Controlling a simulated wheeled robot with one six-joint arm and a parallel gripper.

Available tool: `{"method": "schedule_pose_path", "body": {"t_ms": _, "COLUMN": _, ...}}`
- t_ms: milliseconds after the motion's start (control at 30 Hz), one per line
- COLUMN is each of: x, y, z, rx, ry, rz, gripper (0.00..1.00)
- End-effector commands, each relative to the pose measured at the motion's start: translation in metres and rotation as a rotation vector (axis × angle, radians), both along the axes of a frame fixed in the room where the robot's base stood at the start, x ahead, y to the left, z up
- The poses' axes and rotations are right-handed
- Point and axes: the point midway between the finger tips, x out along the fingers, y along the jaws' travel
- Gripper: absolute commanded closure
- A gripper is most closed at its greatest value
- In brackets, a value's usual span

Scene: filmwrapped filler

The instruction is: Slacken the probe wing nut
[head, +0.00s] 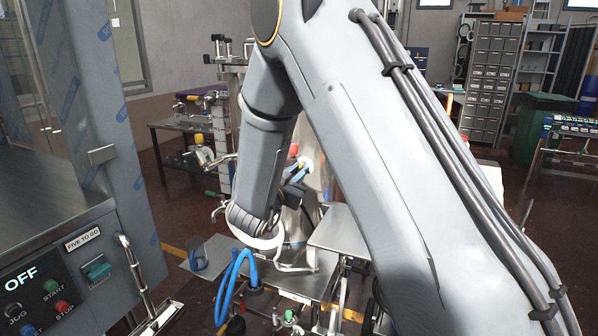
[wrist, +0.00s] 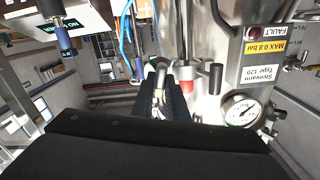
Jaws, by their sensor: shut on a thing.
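In the wrist view my gripper (wrist: 170,88) has its dark fingers close together at the front of the tank. They are shut on a small shiny metal part (wrist: 159,80), which looks like the probe wing nut. The fingers hide most of it, so its wings and thread cannot be made out. In the head view my arm covers much of the filler, and the wing nut cannot be picked out.
The steel tank (wrist: 208,25) stands close ahead, with a black handle (wrist: 215,76) just right of the fingers. A pressure gauge (wrist: 241,110) is further right. Blue hoses (head: 232,280) hang below my wrist. A control cabinet (head: 60,265) stands at left.

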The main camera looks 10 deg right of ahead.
Motion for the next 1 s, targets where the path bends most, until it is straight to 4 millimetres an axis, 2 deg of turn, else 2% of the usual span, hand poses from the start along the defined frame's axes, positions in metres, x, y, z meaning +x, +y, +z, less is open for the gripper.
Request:
{"method": "schedule_pose_path", "body": {"t_ms": 467, "x": -0.0012, "y": -0.0010, "z": -0.0030, "rx": -0.011, "ry": 0.014, "rz": -0.002, "gripper": 1.00}}
{"method": "schedule_pose_path", "body": {"t_ms": 500, "x": -0.0012, "y": -0.0010, "z": -0.0030, "rx": -0.011, "ry": 0.014, "rz": -0.002, "gripper": 0.83}}
{"method": "schedule_pose_path", "body": {"t_ms": 600, "x": -0.0010, "y": -0.0009, "z": -0.0024, "rx": -0.011, "ry": 0.012, "rz": -0.002, "gripper": 0.68}}
{"method": "schedule_pose_path", "body": {"t_ms": 1000, "x": -0.0064, "y": 0.0052, "z": -0.0016, "rx": -0.009, "ry": 0.009, "rz": 0.001, "gripper": 0.68}}
